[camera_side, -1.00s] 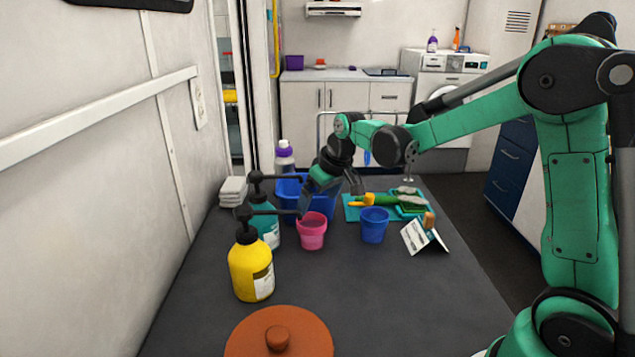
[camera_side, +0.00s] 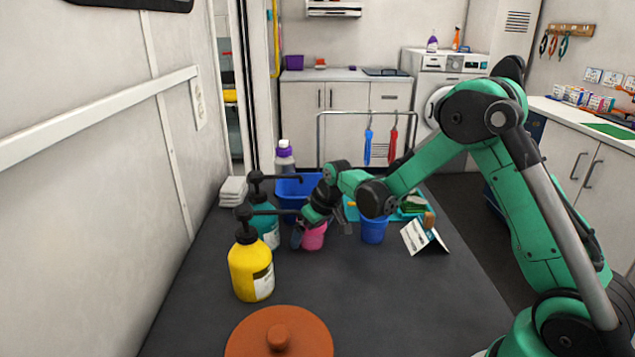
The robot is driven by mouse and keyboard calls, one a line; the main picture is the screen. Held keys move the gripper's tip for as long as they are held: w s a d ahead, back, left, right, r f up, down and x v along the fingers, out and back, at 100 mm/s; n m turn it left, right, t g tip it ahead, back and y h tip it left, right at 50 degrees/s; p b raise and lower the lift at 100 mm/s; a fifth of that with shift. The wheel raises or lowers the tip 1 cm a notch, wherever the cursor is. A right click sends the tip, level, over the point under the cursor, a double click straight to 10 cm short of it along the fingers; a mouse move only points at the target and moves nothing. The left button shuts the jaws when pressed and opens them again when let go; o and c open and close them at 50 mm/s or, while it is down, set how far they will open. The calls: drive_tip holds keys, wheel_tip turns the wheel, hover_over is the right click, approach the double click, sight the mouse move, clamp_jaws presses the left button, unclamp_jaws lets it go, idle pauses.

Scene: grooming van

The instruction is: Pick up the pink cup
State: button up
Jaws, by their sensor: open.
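The pink cup (camera_side: 314,238) stands upright on the dark table, left of the blue cup (camera_side: 374,230). My gripper (camera_side: 321,232) is open and lowered right at the pink cup. One finger shows at the cup's left side and the other to its right, near the blue cup. The gripper hides the cup's rim and upper part. I cannot tell whether the fingers touch the cup.
A yellow pump bottle (camera_side: 250,266) and a teal pump bottle (camera_side: 264,225) stand close on the left. A blue bin (camera_side: 290,193) is behind the cup. A folded card (camera_side: 424,237) stands at right. A brown lid (camera_side: 278,338) lies in front; the table between is clear.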

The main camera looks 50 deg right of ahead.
drive_tip(key=c, duration=1.2)
drive_tip(key=shift+o, duration=0.2)
drive_tip(key=shift+r, duration=0.1)
